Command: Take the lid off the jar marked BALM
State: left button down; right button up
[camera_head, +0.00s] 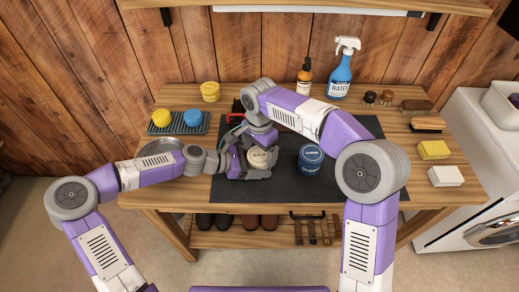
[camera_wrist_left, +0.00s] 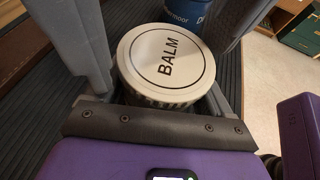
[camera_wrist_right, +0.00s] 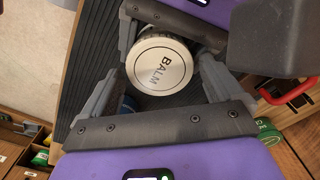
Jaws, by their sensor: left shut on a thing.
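The jar marked BALM (camera_head: 258,164) stands on the dark mat, with its pale round lid (camera_head: 259,155) on top. The lid also fills the middle of the left wrist view (camera_wrist_left: 166,58) and shows in the right wrist view (camera_wrist_right: 160,65). My left gripper (camera_head: 245,160) is shut on the jar, with one finger on each side of its body. My right gripper (camera_wrist_right: 160,75) is open, its fingers apart and pointing toward the lid. I cannot tell how far above the lid the right fingertips are. The right arm hides part of the mat in the head view.
A blue jar (camera_head: 311,157) stands just right of the BALM jar. Brushes and a yellow sponge (camera_head: 433,150) line the right side. The mat's front (camera_head: 280,190) is clear.

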aim_at(260, 155)
jog(key=shift+o, duration=0.2)
notch_tip(260, 155, up, 4)
jog(key=shift+r, duration=0.55)
jog(key=shift+c, duration=0.9)
jog(key=shift+f, duration=2.6)
